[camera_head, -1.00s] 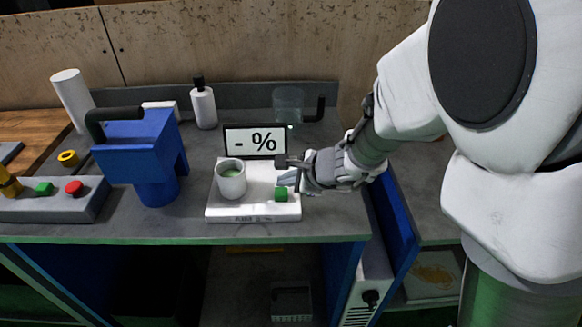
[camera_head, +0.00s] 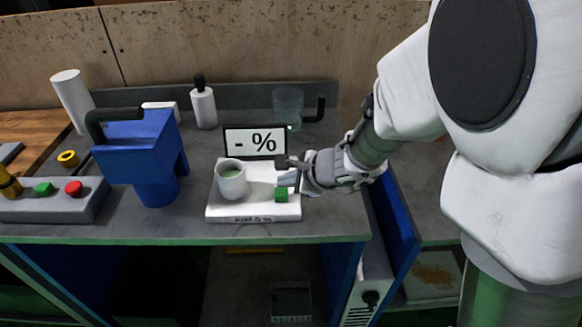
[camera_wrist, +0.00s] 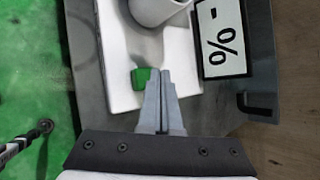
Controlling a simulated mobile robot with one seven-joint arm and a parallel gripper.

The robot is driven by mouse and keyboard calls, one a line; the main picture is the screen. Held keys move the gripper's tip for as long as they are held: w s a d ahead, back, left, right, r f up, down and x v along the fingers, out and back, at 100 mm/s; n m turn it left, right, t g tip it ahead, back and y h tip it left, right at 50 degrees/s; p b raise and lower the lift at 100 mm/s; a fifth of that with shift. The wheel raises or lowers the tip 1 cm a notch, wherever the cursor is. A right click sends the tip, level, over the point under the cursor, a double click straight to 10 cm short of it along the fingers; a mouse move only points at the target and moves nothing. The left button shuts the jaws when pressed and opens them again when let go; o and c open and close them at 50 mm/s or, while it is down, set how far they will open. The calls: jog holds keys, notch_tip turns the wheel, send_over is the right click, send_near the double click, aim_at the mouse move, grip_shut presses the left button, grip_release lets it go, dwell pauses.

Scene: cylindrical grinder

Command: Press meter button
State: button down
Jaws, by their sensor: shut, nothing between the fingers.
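The meter (camera_head: 243,205) is a white block on the grey bench. Its display (camera_head: 255,141) at the back reads "- %". A green button (camera_head: 281,195) sits at its front right corner. It also shows in the wrist view (camera_wrist: 139,78), partly hidden by my fingers. A white cup (camera_head: 231,181) with greenish contents stands on the meter's left part. My gripper (camera_head: 286,180) is shut and empty, its fingertips (camera_wrist: 160,72) beside the button at its right in the wrist view. I cannot tell whether the tips touch the button.
A blue device with a black handle (camera_head: 148,155) stands left of the meter. A control box (camera_head: 52,206) with green and red buttons is farther left. A white bottle (camera_head: 203,107) and a clear cup (camera_head: 288,103) stand behind.

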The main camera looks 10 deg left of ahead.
aim_at(286, 194)
jog(key=shift+f, duration=0.1)
dwell(0.5)
jog(key=shift+f+b, duration=0.4)
jog(key=shift+b, duration=0.3)
jog(key=shift+f+b, duration=0.55)
jog(key=shift+b, duration=0.1)
dwell(0.5)
jog(key=shift+r, duration=0.1)
jog(key=shift+r+p, duration=0.75)
jog(key=shift+r, duration=0.15)
jog(key=shift+r, duration=0.15)
notch_tip(286, 194, up, 5)
jog(key=p, duration=0.4)
dwell(0.7)
